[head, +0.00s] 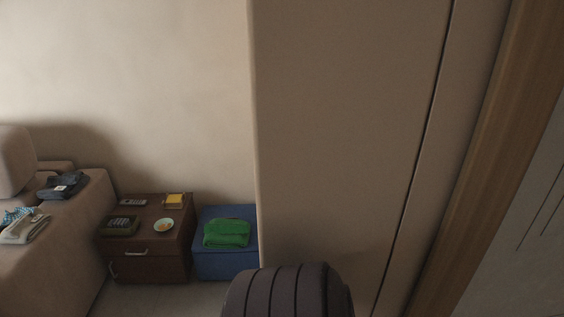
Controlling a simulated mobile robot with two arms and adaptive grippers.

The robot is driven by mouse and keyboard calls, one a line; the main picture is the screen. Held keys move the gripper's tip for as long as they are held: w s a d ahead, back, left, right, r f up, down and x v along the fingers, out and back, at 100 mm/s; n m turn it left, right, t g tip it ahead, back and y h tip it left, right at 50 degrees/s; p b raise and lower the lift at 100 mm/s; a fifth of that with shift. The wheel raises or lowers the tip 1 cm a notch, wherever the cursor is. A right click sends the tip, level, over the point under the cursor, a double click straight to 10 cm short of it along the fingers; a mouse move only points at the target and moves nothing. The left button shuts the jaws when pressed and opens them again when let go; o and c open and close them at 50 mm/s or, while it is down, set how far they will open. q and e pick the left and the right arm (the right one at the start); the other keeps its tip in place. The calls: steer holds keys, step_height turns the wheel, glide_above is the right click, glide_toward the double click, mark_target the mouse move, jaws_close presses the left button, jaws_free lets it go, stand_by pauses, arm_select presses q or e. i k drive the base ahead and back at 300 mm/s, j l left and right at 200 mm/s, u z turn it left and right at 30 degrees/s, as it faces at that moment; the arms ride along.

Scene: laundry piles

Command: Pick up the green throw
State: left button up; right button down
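The green throw (227,233) lies folded on top of a blue box-shaped stool (225,264) in the lower middle of the head view. The stool stands against the wall, right of a brown cabinet. Neither of my grippers shows in the head view.
A tall beige panel (345,130) stands close, right of the stool. A dark ribbed rounded thing (289,293) is in front of it. The brown cabinet (145,266) holds small items, including a plate (163,225). A sofa (62,256) with folded cloths is at left. Some floor (150,299) shows.

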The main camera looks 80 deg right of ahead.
mark_target(220, 234)
steer(key=i+l+z, duration=0.1)
steer(key=z, duration=2.15)
steer(key=i+j, duration=0.1)
steer(key=j, duration=0.55)
steer(key=i+j+z, duration=0.15)
steer(key=j, duration=0.55)
